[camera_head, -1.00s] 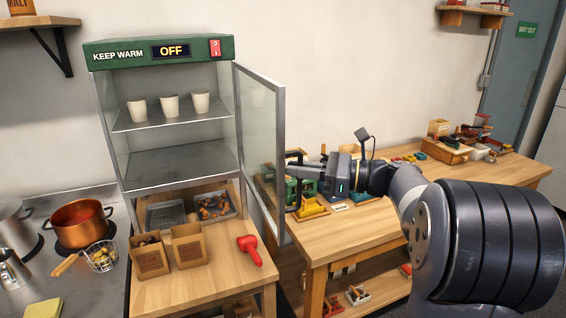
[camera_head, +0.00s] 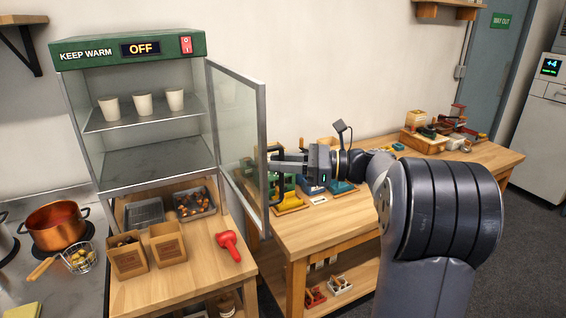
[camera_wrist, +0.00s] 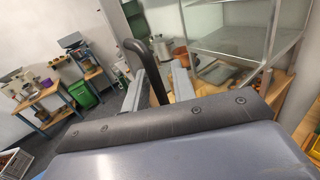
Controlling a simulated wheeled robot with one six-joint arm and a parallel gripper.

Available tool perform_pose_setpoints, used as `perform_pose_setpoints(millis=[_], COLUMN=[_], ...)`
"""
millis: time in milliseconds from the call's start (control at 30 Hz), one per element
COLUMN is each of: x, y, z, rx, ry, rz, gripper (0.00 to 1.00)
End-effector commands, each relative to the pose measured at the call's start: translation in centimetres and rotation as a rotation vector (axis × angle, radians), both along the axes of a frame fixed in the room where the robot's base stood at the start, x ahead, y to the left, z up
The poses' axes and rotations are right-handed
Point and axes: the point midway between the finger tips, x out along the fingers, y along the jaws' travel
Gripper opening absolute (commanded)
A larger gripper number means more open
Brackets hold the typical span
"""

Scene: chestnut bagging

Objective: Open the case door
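The warming case (camera_head: 130,110) has a green top reading KEEP WARM and OFF. Its framed glass door (camera_head: 238,140) stands swung wide out to the right, leaving the front open. A dark bar handle (camera_head: 270,172) is on the door's outer side near the free edge. My gripper (camera_head: 276,168) is at this handle. In the wrist view, the curved handle (camera_wrist: 147,68) runs between the two fingers, close to the left one. A gap shows before the right finger, so my gripper (camera_wrist: 158,88) looks open around the handle.
Three white cups (camera_head: 143,104) stand on the case shelf. Paper bags (camera_head: 168,243) and a red scoop-like tool (camera_head: 229,245) are on the wooden counter below the door. A wooden table (camera_head: 330,226) with coloured items lies under my arm. A copper pot (camera_head: 56,226) is at left.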

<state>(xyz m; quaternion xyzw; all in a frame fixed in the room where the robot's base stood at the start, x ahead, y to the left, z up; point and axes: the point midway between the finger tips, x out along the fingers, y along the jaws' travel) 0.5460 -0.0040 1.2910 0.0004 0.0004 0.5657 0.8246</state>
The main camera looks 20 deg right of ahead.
Motion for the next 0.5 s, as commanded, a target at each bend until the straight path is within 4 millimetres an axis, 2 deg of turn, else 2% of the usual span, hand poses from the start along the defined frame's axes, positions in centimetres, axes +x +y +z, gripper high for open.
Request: perform_pose_setpoints(millis=[267, 367, 500], x=[-0.1, -0.5, -1.5], y=[-0.4, -1.5, -4.1], z=[-0.1, -0.2, -0.2], rx=[0.000, -0.001, 0.000], ry=[0.000, 0.000, 0.000], rz=[-0.001, -0.003, -0.005], gripper=[0.25, 0.25, 0.25])
